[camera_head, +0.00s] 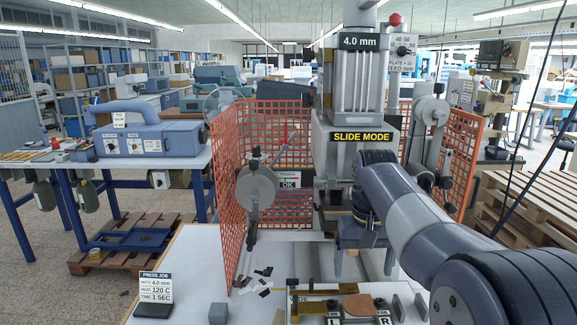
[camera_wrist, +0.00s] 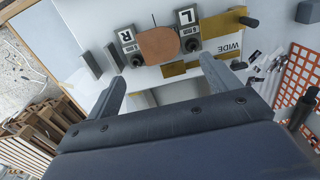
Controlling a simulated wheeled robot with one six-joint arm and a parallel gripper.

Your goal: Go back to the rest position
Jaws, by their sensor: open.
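My arm reaches from the lower right of the head view toward the press (camera_head: 350,75). My gripper (camera_head: 362,264) points down in front of the press, above the white table. In the wrist view my gripper (camera_wrist: 160,67) has its two fingers spread apart with nothing between them. A brown leather piece (camera_head: 358,305) lies on the table between the L and R labelled blocks; it also shows in the wrist view (camera_wrist: 158,45), beyond the fingertips. A brass-coloured guide (camera_head: 325,291) lies beside it.
Orange mesh guards (camera_head: 229,200) flank the press. A press job card (camera_head: 155,287) and a grey block (camera_head: 218,314) stand on the table's left, with dark scraps (camera_head: 264,272) nearby. A blue-grey machine (camera_head: 152,136) stands on a bench at left. Wooden pallets (camera_head: 530,205) are stacked at right.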

